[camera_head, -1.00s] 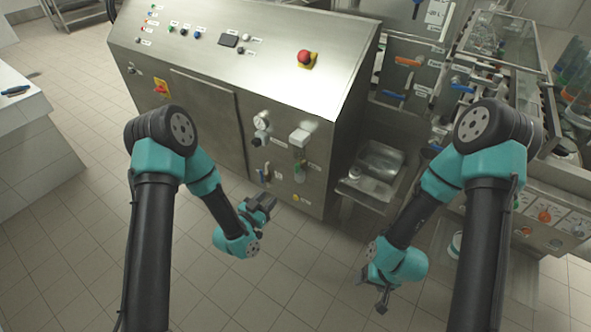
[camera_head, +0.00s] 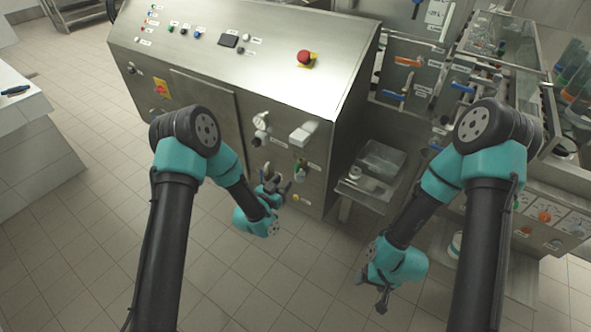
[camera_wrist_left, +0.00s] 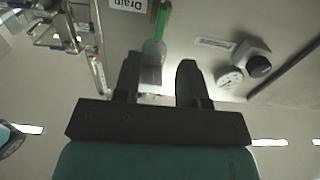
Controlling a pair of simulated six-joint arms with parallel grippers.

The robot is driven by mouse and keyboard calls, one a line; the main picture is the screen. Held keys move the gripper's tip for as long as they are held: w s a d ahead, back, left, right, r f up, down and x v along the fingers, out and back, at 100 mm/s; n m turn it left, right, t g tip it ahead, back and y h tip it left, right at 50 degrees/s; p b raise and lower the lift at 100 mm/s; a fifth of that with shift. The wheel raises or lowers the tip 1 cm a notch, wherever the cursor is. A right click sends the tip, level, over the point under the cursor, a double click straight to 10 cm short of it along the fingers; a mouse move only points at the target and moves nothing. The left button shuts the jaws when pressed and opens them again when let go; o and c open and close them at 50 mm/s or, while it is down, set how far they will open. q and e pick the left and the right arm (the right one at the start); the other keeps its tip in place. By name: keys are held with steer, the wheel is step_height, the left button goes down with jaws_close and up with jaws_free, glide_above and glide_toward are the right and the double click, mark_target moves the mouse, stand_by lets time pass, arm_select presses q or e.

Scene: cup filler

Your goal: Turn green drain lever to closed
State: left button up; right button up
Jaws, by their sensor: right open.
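The green drain lever (camera_wrist_left: 162,20) shows near the top of the left wrist view, beside an upside-down "Drain" label (camera_wrist_left: 128,5). In the head view the green lever (camera_head: 301,173) is small, low on the steel cabinet's front. My left gripper (camera_head: 276,188) is just in front of the cabinet, below and left of the lever. In the left wrist view its two fingers (camera_wrist_left: 160,75) are apart with nothing gripped between them. My right gripper (camera_head: 381,297) hangs open over the floor, away from the lever.
A steel basin (camera_head: 372,170) stands right of the cabinet. The tiled floor (camera_head: 130,260) is clear in front.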

mark_target(296, 169)
arm_select(q)
steer(key=x, duration=0.8)
steer(key=shift+w+d, duration=0.2)
steer(key=shift+w, duration=0.1)
jaws_close()
